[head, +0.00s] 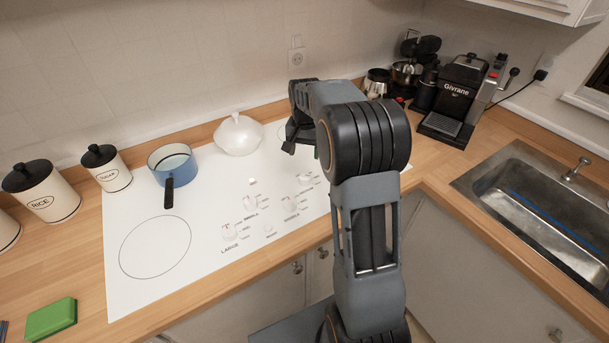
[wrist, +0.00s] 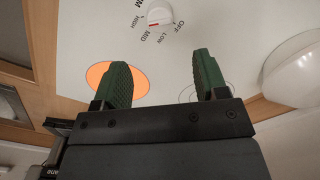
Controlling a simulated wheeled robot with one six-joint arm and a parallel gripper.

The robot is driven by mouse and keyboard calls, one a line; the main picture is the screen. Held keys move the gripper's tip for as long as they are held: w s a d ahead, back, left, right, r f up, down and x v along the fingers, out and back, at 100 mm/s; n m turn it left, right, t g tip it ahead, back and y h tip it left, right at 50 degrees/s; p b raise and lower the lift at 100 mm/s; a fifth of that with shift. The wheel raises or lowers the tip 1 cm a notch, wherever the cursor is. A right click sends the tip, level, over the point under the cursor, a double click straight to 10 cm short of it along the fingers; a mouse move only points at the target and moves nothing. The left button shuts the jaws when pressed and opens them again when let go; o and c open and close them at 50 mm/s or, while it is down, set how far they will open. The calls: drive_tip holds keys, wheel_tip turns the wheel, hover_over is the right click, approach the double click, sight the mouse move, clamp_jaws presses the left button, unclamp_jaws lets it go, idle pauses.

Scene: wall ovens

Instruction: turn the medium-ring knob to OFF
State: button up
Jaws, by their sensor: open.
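The medium-ring knob (wrist: 160,14) is a white dial near the top edge of the wrist view. Its label is cut, ending in "UM". Its red mark points toward MID; OFF is printed on its right side. In the head view the knob (head: 305,177) is small, just left of my arm. My gripper (wrist: 160,68) is open and empty, its two green fingers apart, with the knob beyond the gap between them. In the head view my gripper (head: 289,148) hangs above the cooktop's back right part, behind the knob.
The white cooktop (head: 190,290) has an orange glowing ring (wrist: 131,79) partly behind my left finger. A blue pot (head: 173,162) and a white lidded dish (head: 239,134) stand on its back part. Other knobs sit left of the medium one. A coffee machine (head: 455,95) stands right.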

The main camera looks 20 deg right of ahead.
sight(304, 175)
wheel_tip(304, 175, down, 11)
drive_tip(key=shift+r+p, duration=0.1)
drive_tip(key=shift+p, duration=0.45)
drive_tip(key=c, duration=0.9)
drive_tip(key=shift+c, duration=0.2)
